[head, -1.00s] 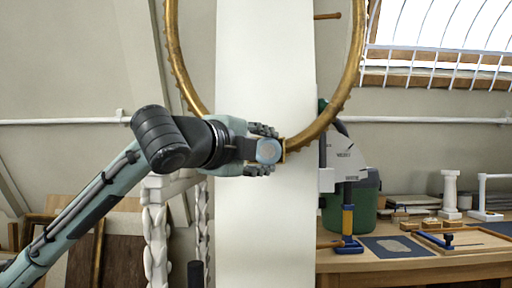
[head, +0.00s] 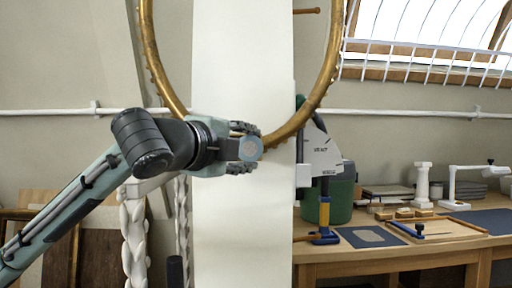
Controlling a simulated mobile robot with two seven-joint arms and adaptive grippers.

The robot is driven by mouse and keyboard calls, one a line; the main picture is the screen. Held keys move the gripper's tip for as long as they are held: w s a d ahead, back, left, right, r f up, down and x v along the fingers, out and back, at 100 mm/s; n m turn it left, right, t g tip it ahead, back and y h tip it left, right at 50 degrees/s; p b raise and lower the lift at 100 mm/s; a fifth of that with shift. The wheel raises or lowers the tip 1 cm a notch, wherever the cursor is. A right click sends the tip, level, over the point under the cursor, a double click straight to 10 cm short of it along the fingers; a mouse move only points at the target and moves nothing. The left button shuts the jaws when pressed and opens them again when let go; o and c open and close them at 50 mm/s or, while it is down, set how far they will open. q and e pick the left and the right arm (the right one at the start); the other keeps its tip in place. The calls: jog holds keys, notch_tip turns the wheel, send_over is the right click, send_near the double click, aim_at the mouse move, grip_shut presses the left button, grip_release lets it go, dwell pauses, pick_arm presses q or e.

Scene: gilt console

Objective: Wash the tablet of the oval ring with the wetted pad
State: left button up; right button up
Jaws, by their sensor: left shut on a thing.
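The gilt oval ring (head: 151,55) hangs upright in front of a tall white panel, its top cut off by the picture edge. Its lower end curves down to my left gripper (head: 246,149). My left gripper is shut on a small round blue-rimmed pad (head: 250,148) with a paler middle. The pad lies over the bottom of the ring in this view. I cannot tell whether it touches. The tablet is hidden, seemingly behind the pad and fingers. My right gripper is not in view.
The white panel (head: 237,230) stands behind the ring. At right a wooden bench (head: 400,255) carries a green bin (head: 342,198), a blue-and-yellow clamp (head: 324,218), a shallow wooden tray (head: 462,236) and a white column (head: 422,186). A twisted white post (head: 134,240) stands at lower left.

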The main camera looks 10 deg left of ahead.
pick_arm(q)
jog(key=shift+s+a, duration=0.6)
jog(key=shift+a, duration=1.35)
jog(key=shift+w+d, duration=0.3)
jog(key=shift+d, duration=0.65)
jog(key=shift+w+d, duration=0.25)
jog(key=shift+d, duration=0.75)
jog(key=shift+w+d, duration=0.3)
jog(key=shift+d, duration=0.65)
jog(key=s+a, duration=0.1)
jog(key=a, duration=0.4)
jog(key=shift+s+a, duration=0.3)
jog(key=shift+a, duration=0.1)
jog(key=shift+r, duration=0.1)
jog(key=s+d, duration=0.1)
jog(key=s, duration=0.4)
jog(key=shift+s+d, duration=0.35)
jog(key=shift+s, duration=0.05)
jog(key=shift+s+d, duration=0.2)
jog(key=shift+s, duration=0.5)
jog(key=shift+s+d, duration=0.2)
jog(key=shift+s, duration=0.5)
